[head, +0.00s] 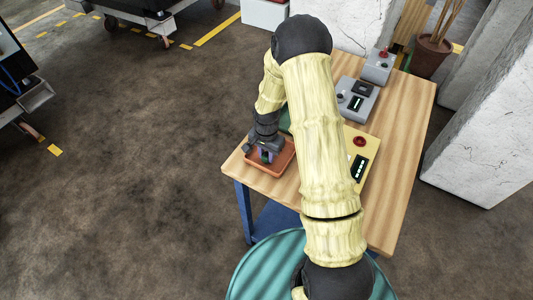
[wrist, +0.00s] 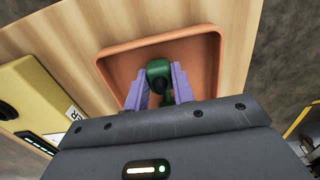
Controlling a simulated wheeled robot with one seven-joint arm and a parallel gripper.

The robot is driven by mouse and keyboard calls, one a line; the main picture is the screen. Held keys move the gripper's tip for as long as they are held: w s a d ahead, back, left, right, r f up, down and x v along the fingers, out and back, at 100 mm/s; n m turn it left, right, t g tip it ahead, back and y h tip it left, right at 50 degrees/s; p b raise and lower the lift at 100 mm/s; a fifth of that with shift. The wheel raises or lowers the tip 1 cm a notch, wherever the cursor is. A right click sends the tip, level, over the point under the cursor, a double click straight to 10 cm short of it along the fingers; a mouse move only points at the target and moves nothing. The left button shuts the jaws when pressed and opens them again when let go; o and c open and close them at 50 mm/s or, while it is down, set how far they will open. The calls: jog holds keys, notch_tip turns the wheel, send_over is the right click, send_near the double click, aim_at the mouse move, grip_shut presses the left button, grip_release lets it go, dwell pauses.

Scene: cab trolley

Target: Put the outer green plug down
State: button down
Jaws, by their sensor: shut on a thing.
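A dark green plug (wrist: 158,70) sits between the purple fingers of my gripper (wrist: 160,82) in the wrist view. The fingers are shut on it. My gripper (head: 265,153) is over an orange tray (head: 284,161) in the head view, at the table's left corner. The tray (wrist: 112,62) lies behind the plug in the wrist view, and no other thing shows in it. I cannot tell whether the plug touches the tray floor. My arm hides part of the table.
A yellow box (head: 362,150) with a red button stands right of my arm; it also shows in the wrist view (wrist: 38,100). Grey devices (head: 356,98) stand farther back on the wooden table (head: 405,130). A potted plant (head: 430,55) and concrete pillars are beyond it.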

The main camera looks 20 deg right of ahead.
aim_at(266, 154)
jog(key=c, duration=1.2)
grip_release()
jog(key=shift+f, duration=0.1)
notch_tip(266, 154, up, 12)
jog(key=shift+r+b, duration=0.15)
jog(key=shift+b, duration=1)
jog(key=s+r+n+t, duration=0.1)
jog(key=s+r+n, duration=0.1)
jog(key=s, duration=0.3)
jog(key=s+r+n, duration=0.2)
jog(key=s+n, duration=0.2)
jog(key=s, duration=0.2)
jog(key=s+r+n+t, duration=0.1)
jog(key=s+r+n, duration=0.2)
jog(key=s, duration=0.3)
jog(key=shift+d+t, duration=0.1)
jog(key=shift+t, duration=0.2)
